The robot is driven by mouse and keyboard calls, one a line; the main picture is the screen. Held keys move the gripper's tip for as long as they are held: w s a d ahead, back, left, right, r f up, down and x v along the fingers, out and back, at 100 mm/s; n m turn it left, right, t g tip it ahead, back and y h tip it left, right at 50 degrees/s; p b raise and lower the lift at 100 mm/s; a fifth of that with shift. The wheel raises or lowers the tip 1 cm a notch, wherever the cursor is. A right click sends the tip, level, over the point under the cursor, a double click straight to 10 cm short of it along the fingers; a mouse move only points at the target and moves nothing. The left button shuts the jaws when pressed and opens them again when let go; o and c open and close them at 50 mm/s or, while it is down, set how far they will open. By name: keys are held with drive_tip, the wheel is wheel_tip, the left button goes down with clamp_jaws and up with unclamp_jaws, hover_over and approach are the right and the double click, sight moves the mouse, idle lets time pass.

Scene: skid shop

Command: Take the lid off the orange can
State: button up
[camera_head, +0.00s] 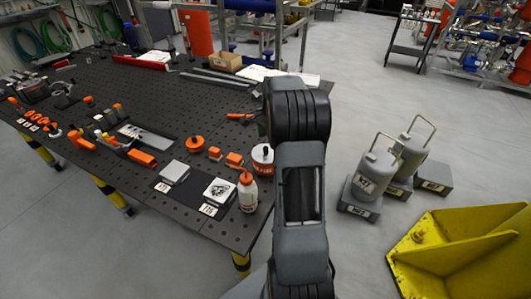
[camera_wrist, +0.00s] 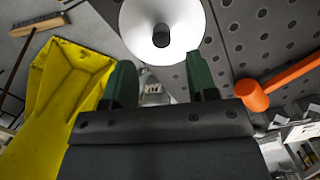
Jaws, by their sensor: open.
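The orange can (camera_head: 262,164) stands near the right edge of the black perforated table, next to my arm. It has an orange band, a pale top and a dark knob. In the wrist view, a round white lid (camera_wrist: 138,22) with a dark knob in its middle shows at the top, just beyond my fingers. The can's body is hidden there. My gripper (camera_wrist: 161,75) is open, its two green fingers spread with nothing between them. The knob appears between the lines of the fingers, apart from them. In the head view, my arm hides the gripper.
A white bottle (camera_head: 248,194) with an orange nozzle stands in front of the can. Small orange parts (camera_head: 234,159) lie to its left. A yellow bracket (camera_head: 460,250) and grey weights (camera_head: 375,175) stand on the floor to the right. In the wrist view, an orange object (camera_wrist: 252,95) lies right of my fingers.

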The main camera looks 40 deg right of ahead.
sight(266, 147)
drive_tip(key=shift+a+f+p, duration=0.2)
drive_tip(key=shift+f+p, duration=0.05)
drive_tip(key=shift+f, duration=0.65)
drive_tip(key=shift+a+f+p, duration=0.15)
drive_tip(key=shift+f+p, duration=0.15)
drive_tip(key=shift+f, duration=0.65)
drive_tip(key=shift+a+f+p, duration=0.2)
drive_tip(key=shift+f+p, duration=0.05)
drive_tip(key=shift+f, duration=0.65)
clamp_jaws()
